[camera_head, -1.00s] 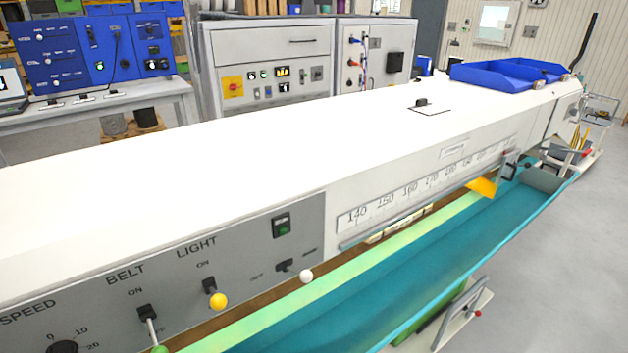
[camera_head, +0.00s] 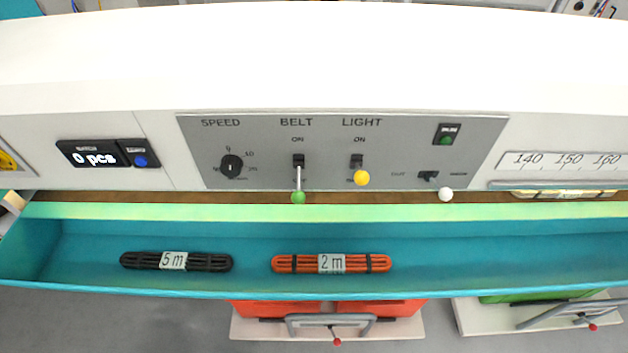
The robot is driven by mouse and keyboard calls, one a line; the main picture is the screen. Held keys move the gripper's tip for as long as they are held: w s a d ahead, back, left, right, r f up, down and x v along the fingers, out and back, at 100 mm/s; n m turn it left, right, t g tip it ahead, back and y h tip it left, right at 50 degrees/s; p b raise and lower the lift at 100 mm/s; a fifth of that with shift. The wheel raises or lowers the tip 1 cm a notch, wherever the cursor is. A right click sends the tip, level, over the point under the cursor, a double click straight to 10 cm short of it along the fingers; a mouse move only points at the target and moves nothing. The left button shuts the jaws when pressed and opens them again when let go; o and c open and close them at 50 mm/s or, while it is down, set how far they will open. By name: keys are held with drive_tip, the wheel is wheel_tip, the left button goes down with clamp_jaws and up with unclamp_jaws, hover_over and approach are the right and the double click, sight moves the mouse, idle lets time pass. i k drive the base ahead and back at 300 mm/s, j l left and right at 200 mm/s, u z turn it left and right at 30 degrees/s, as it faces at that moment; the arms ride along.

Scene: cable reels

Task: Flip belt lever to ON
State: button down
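The belt lever (camera_head: 298,180) is on the grey control panel (camera_head: 400,133), under the words BELT and ON. Its green ball knob (camera_head: 298,198) hangs low, pointing down and away from the ON mark above it. To its right is the light lever with a yellow ball knob (camera_head: 362,178), also low under its ON mark. My gripper is not in the view.
A speed dial (camera_head: 231,166) is left of the belt lever. A white-knobbed lever (camera_head: 446,195) and a green-lit switch (camera_head: 447,134) are to the right. A counter (camera_head: 94,157) reads 0 pcs. The teal trough (camera_head: 480,263) below holds a black cable bundle (camera_head: 177,261) and an orange one (camera_head: 331,263).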

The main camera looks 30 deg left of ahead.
sight(298, 198)
drive_tip(key=j, duration=1.2)
drive_tip(key=j+z, duration=0.1)
drive_tip(key=j, duration=1.1)
drive_tip(key=k+j, duration=0.15)
drive_tip(key=j, duration=1.05)
drive_tip(key=j+z, duration=0.25)
drive_tip(key=l+u, duration=0.2)
